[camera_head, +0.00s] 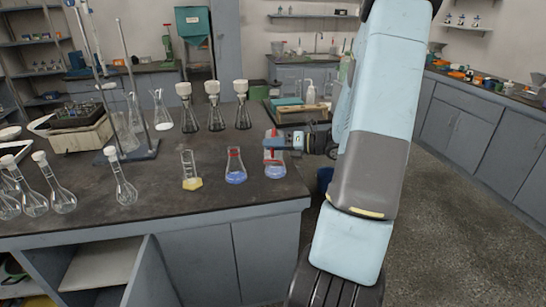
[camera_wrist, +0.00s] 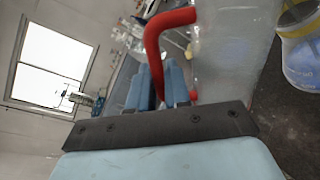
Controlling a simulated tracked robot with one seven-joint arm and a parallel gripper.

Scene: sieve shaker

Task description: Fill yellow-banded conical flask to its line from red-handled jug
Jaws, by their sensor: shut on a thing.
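The red-handled jug (camera_head: 275,170) is clear with blue liquid low in it, near the bench's right end in the head view. My gripper (camera_head: 283,142) is at its upper right, shut on the red handle. In the wrist view the red handle (camera_wrist: 160,38) and clear jug wall (camera_wrist: 228,60) are close to my blue fingers (camera_wrist: 160,85). I cannot tell whether the jug's base touches the bench. Left of it stands a clear vessel with red marking and blue liquid (camera_head: 235,172). Further left is a clear vessel with yellow at its base (camera_head: 191,178); whether this is a band or liquid is unclear.
Round flasks with white stoppers (camera_head: 123,190) stand at the bench's left. Several dark-based flasks (camera_head: 214,117) and a stand (camera_head: 128,150) are behind. A blue bin (camera_head: 325,180) is beyond the bench edge. The bench front is clear. A yellow-rimmed container (camera_wrist: 300,45) is partly visible.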

